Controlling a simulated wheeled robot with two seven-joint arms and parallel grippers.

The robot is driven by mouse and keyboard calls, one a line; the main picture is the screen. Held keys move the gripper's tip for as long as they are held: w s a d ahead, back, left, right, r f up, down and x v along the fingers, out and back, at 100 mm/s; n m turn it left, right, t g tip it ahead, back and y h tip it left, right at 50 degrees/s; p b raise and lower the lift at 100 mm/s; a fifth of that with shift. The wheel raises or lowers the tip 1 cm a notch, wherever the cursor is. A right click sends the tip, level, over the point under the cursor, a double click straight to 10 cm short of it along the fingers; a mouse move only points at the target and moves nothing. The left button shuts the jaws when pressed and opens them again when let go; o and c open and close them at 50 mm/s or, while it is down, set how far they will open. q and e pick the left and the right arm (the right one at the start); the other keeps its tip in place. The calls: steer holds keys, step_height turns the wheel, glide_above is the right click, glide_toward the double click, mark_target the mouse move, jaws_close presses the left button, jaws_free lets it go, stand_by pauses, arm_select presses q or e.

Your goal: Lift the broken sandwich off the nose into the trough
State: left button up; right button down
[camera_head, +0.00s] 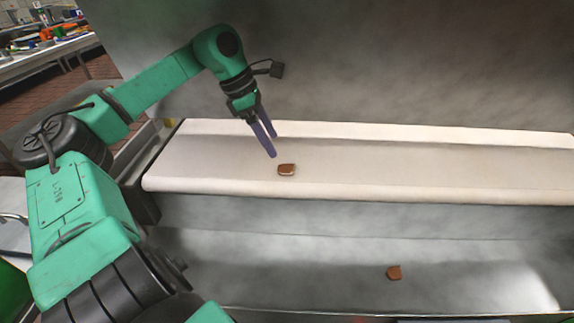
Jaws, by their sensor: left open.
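A small brown sandwich (287,170) with a pale edge lies on the white conveyor belt (420,172), near its left end. My left gripper (274,146) is open and empty. Its two purple fingers point down just above and left of this sandwich in the picture, apart from it. A second brown sandwich piece (394,272) lies on the floor of the grey metal trough (300,275) below the belt, right of centre. It looks uneven in outline, but it is too small to tell how it is broken. My right gripper is not in view.
A grey metal wall (350,60) rises behind the belt. The belt's rounded front edge (400,194) stands above the trough. The belt to the right of the sandwich is clear. A table with coloured items (50,38) stands at the far upper left.

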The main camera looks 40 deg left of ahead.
mark_target(287, 167)
arm_select(q)
steer(key=p+x, duration=0.1)
steer(key=x, duration=0.7)
steer(key=shift+a+f, duration=0.1)
steer(key=shift+f, duration=0.05)
steer(key=shift+w+f, duration=0.2)
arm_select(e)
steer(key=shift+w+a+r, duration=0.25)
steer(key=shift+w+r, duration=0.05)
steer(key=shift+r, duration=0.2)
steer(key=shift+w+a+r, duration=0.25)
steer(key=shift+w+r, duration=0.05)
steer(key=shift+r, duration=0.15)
arm_select(q)
steer(key=c, duration=1)
jaws_close()
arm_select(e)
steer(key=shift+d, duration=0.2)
